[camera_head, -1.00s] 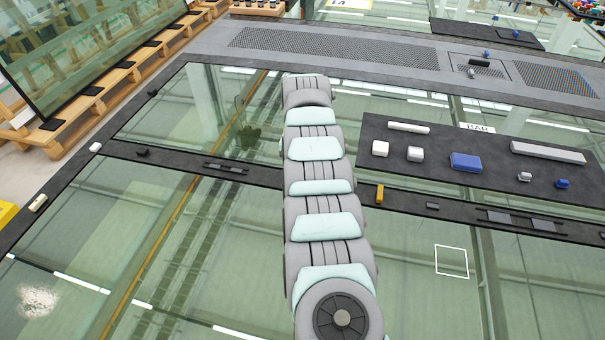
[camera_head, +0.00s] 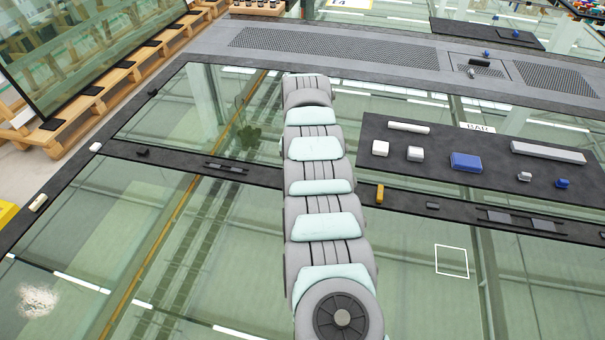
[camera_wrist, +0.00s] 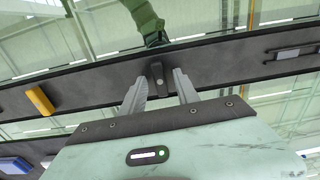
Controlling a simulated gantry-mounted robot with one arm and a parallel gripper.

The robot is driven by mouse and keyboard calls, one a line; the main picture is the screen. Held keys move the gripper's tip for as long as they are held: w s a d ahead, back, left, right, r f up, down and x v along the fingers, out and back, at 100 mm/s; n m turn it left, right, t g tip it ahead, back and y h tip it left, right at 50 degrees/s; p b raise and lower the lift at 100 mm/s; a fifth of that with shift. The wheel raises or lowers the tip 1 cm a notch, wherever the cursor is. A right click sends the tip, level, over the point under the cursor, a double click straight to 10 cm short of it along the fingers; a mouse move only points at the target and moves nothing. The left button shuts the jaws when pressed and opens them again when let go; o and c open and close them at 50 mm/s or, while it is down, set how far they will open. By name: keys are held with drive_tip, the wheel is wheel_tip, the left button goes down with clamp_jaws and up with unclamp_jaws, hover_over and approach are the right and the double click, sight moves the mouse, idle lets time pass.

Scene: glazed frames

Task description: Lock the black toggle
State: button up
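The black toggle (camera_wrist: 157,75) shows in the wrist view as a small black piece with a pale round spot, mounted on the dark frame bar (camera_wrist: 215,58). My gripper (camera_wrist: 160,82) is open, with one grey finger on each side of the toggle. The tips reach the near edge of the bar, and I see a gap on both sides; contact cannot be told. In the head view my arm covers the toggle and the gripper.
A yellow piece (camera_head: 380,194) sits on the bar right of my arm; a slotted fitting (camera_head: 227,167) sits left. A dark panel (camera_head: 400,165) with a blue block (camera_head: 466,162), white pieces and a grey bar (camera_head: 547,153) lies at right. Glass panes (camera_head: 120,215) are mostly bare.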

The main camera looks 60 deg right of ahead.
wheel_tip(320, 180, up, 11)
drive_tip(key=p, duration=0.1)
idle(0.3)
drive_tip(key=shift+f, duration=0.1)
idle(0.3)
